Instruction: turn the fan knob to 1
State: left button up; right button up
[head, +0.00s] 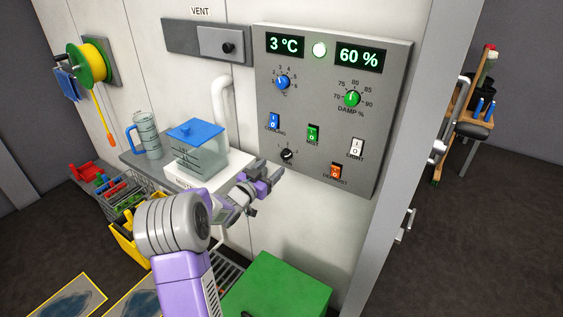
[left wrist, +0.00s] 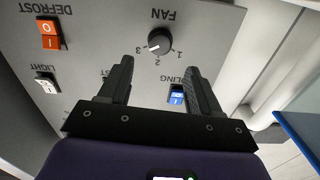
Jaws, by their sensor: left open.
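The fan knob (head: 287,155) is a small black dial low on the grey control panel (head: 320,165). In the left wrist view, upside down, the fan knob (left wrist: 160,42) has a white mark pointing to the lower left, past the 2 and away from the 1. My left gripper (head: 271,171) is open and empty, just below and left of the knob in the head view. In the left wrist view its two fingers (left wrist: 160,66) stand apart, with the knob beyond their tips and between them. They appear not to touch it.
The blue cooling switch (head: 273,121), green mist switch (head: 313,133), white light switch (head: 356,149) and orange defrost switch (head: 335,171) surround the knob. A blue-lidded container (head: 197,145) stands left of my gripper. A green box (head: 278,285) is below.

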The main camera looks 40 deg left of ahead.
aim_at(284, 156)
pick_arm(q)
jog(key=w, duration=0.5)
jog(key=w+b, duration=0.1)
jog(key=w, duration=0.1)
jog(key=shift+w+a, duration=0.15)
jog(key=shift+a, duration=0.25)
jog(key=shift+c, duration=0.4)
jog(key=c, duration=1)
